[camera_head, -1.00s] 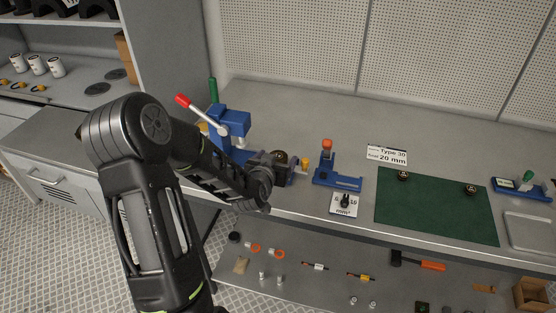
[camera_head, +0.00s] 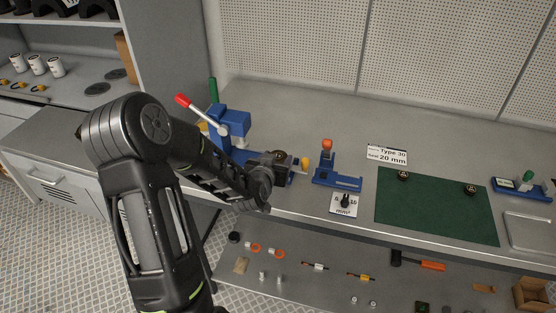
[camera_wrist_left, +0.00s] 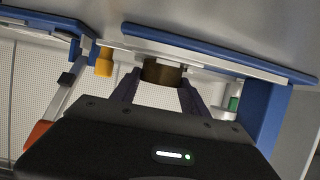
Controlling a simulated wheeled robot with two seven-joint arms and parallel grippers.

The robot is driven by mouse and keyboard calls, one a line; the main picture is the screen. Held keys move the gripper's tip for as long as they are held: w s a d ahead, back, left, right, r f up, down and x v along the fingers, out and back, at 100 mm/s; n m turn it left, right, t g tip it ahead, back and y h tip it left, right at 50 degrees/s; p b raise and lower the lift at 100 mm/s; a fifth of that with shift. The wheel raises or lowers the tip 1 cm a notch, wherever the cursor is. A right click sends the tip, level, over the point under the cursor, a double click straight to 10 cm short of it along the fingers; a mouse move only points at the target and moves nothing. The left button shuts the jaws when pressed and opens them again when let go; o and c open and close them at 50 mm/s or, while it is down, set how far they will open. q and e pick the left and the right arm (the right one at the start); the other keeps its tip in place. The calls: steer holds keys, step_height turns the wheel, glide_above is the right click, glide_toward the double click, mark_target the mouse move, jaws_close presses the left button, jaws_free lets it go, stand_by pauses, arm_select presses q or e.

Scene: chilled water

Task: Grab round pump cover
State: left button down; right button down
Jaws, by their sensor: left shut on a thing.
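A dark brown round piece, which looks like the round pump cover (camera_wrist_left: 162,73), sits between the fingertips of my left gripper (camera_wrist_left: 160,85) in the left wrist view. The gripper is shut on it. In the head view the left gripper (camera_head: 280,168) is at the blue lever press (camera_head: 232,126), over its low base near the bench's front edge, and the brown round top of the piece (camera_head: 281,156) shows at its tip. I cannot tell whether the piece still touches the base. My right gripper is not in view.
A blue fixture with an orange knob (camera_head: 327,146) stands close to the right, with a yellow knob (camera_head: 304,163) between. A green mat (camera_head: 435,210) holds two small black round parts. A lower shelf (camera_head: 330,280) carries tools. The bench behind is clear.

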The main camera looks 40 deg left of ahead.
arm_select(q)
steer(key=shift+r, duration=0.25)
step_height(320, 180, up, 10)
steer(key=b, duration=0.1)
steer(key=shift+f, duration=0.15)
stand_by(0.5)
stand_by(0.5)
